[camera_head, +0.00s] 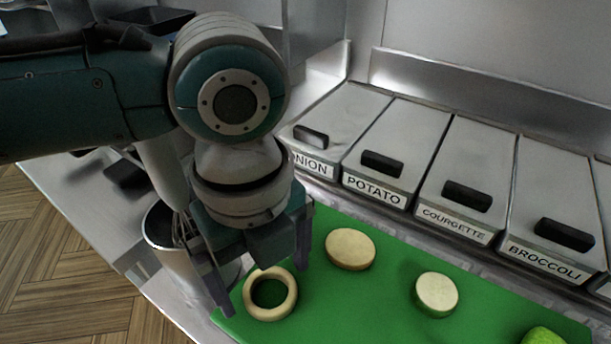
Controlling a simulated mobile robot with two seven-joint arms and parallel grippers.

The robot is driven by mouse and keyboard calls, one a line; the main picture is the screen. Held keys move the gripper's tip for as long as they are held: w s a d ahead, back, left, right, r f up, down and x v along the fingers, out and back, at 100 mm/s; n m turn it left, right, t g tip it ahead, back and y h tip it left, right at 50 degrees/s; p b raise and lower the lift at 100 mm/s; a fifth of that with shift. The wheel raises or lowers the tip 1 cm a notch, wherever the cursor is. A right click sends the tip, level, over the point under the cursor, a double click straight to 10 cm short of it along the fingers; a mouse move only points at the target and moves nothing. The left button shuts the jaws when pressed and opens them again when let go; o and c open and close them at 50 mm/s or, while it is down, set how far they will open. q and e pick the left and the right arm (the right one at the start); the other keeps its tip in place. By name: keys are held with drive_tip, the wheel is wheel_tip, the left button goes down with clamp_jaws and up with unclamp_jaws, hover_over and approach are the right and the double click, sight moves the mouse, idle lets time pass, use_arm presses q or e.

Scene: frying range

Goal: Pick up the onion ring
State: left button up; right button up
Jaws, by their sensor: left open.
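The onion ring (248,301) is a pale tan ring lying flat on the green cutting board (385,300), near the board's left end. My left gripper (264,282) comes down over it from above. Its jaws are open, with one finger at the ring's left and the other above its right side. The fingers hold nothing. I cannot tell whether either finger touches the ring. My right gripper is not in view.
A thick round pale slice (350,249) and a smaller one (437,293) lie right of the ring. A green piece (543,336) is at the lower right. Labelled lidded bins (395,150) line the back. A metal pot (160,228) stands left of the board.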

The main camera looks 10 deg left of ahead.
use_arm(q)
drive_tip(key=shift+f, duration=0.75)
drive_tip(key=c, duration=0.9)
drive_tip(key=shift+d, duration=0.1)
